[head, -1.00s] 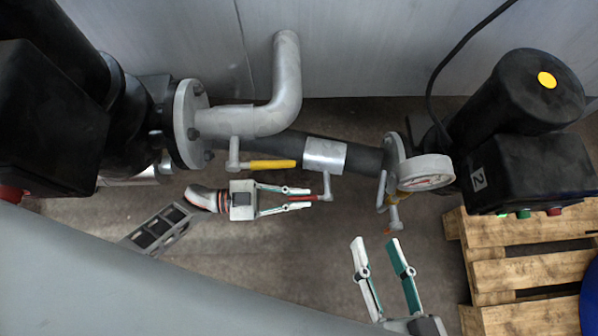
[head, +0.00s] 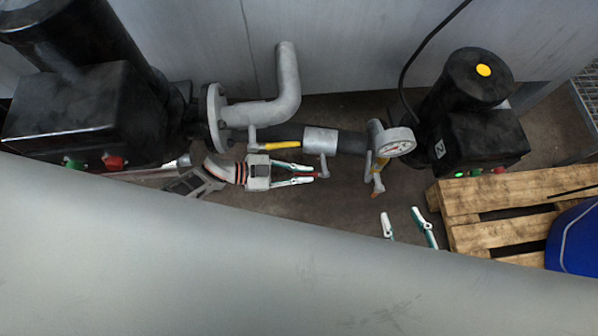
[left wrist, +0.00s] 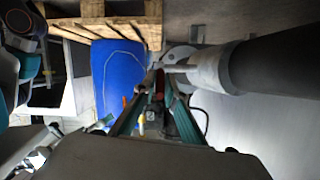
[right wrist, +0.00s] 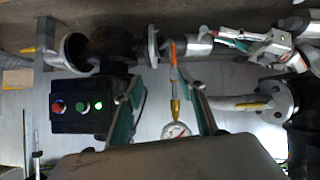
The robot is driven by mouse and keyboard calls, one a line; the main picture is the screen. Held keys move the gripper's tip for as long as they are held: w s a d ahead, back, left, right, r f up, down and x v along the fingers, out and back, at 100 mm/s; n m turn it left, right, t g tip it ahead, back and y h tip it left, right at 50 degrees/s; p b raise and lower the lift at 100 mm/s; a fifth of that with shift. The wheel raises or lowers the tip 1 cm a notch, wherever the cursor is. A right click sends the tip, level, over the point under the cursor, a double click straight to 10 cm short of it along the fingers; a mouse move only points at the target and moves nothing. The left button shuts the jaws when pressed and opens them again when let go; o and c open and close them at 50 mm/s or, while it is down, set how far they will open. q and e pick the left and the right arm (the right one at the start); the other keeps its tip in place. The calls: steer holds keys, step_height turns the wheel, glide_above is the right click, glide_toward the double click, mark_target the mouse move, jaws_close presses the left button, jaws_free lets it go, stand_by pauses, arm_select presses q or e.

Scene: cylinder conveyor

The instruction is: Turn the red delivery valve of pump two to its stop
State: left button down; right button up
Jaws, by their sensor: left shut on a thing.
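My left gripper (head: 290,175) is shut on the short red handle (head: 313,175) of the valve below the light grey pipe sleeve (head: 320,140). The handle points left, roughly along the pipe. The fingers cover most of it; a dark red piece (left wrist: 160,84) shows between them in the left wrist view. Pump two (head: 483,140), black with a "2" plate, stands to the right at the end of this pipe. My right gripper (head: 405,216) is open and empty, right of and below the gauge; its fingers also show apart in the right wrist view (right wrist: 163,90).
A yellow handle (head: 282,145) lies just above my left gripper. A wooden pallet (head: 465,205) with a blue container (head: 575,240) is at right. A large grey surface (head: 200,250) fills the foreground.

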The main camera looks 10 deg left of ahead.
arm_select(q)
steer(key=shift+w+d+r+p, duration=0.15)
steer(key=shift+w+r+p, duration=0.1)
steer(key=shift+r+p, duration=0.2)
steer(key=shift+s+f, duration=0.2)
steer(key=shift+f, duration=0.05)
steer(key=c, duration=2.1)
jaws_free()
